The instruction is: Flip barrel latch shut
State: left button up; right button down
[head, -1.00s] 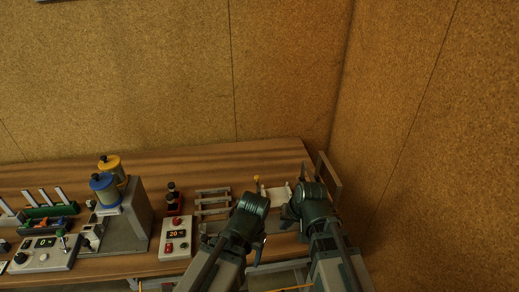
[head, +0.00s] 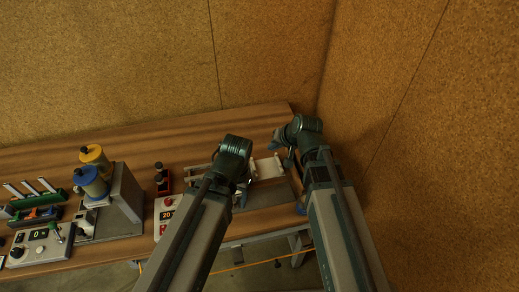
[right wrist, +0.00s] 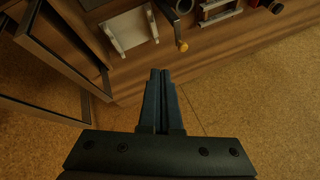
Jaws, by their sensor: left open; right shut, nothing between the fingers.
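I cannot make out the barrel latch for certain. In the right wrist view a dark rod with a yellow-brown end (right wrist: 183,46) lies beside a white plate (right wrist: 127,32). The white plate also shows in the head view (head: 268,168), between my two grippers. A dark tilted glass frame (right wrist: 60,55) stands at the left of the right wrist view. My right gripper (right wrist: 161,73) is shut and empty, apart from the plate and rod. My left gripper (head: 241,195) is open, left of the plate, and its wrist hides part of the bench fixtures.
The wooden bench (head: 130,140) holds a grey stand with blue and yellow cylinders (head: 91,182), a control box (head: 40,245) and a red-lit display box (head: 166,214). Cork walls (head: 110,60) close off the back and right. The bench's back strip is clear.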

jog(key=w+a+f+b, duration=0.5)
jog(key=a+f+b, duration=0.1)
jog(key=f+b, duration=0.2)
jog(key=shift+w+a+f, duration=0.2)
jog(key=shift+a+f, duration=0.2)
jog(key=shift+f, duration=0.05)
jog(key=shift+a, duration=0.15)
